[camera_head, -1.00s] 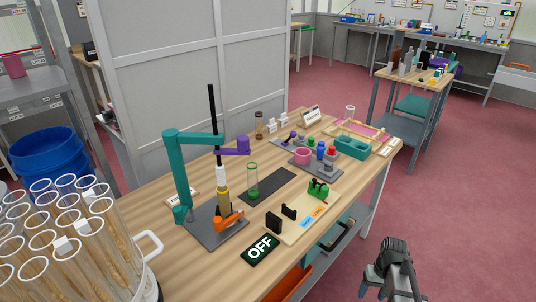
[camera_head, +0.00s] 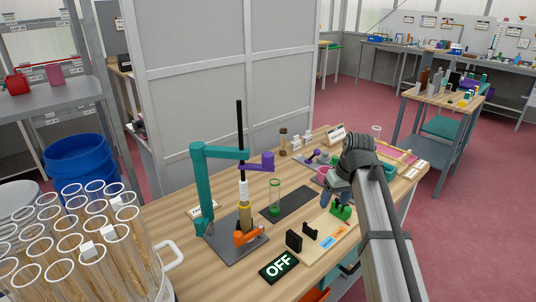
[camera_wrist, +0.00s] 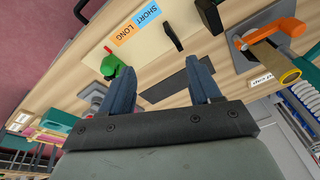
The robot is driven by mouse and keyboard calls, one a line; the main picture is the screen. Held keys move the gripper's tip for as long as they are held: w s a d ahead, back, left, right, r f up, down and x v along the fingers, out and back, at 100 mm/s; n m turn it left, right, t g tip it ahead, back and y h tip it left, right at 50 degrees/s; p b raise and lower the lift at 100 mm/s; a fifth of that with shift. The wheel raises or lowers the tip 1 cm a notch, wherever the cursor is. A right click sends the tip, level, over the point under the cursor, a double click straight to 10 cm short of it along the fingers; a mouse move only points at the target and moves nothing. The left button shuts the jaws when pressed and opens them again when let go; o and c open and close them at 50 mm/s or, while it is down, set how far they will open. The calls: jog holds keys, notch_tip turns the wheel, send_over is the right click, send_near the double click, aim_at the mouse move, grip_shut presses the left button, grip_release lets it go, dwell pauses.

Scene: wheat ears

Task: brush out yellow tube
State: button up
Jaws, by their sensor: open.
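The yellow tube (camera_head: 245,216) stands upright on a grey base plate (camera_head: 222,247) at the bench's left part. An orange clamp piece (camera_head: 247,237) sits at its foot. A white piece (camera_head: 244,189) and a tall black rod (camera_head: 240,130) rise in line above it. A teal stand (camera_head: 198,180) and a purple arm (camera_head: 258,163) are beside them. The yellow tube also shows in the wrist view (camera_wrist: 272,58), at upper right. My gripper (camera_head: 328,196) is over the bench's right part, away from the tube. In the wrist view its fingers (camera_wrist: 163,68) are apart with nothing between.
A clear green-rimmed tube (camera_head: 274,197) stands by a dark mat (camera_head: 295,203). A green holder (camera_head: 341,211), black blocks (camera_head: 294,240) and an OFF sign (camera_head: 278,267) are near the front edge. A rack of wheat-filled tubes (camera_head: 105,240) stands at left.

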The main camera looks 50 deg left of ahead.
jog(key=s+a+r+n+y, duration=0.1)
jog(key=s+a+r, duration=0.25)
jog(key=r, duration=0.35)
jog(key=s+a+r+n, duration=0.1)
jog(key=s+a+r, duration=0.25)
jog(key=r, duration=0.45)
jog(key=n+y, duration=0.1)
jog(key=n, duration=0.1)
send_near(268, 153)
jog(key=x, duration=1)
grip_shut()
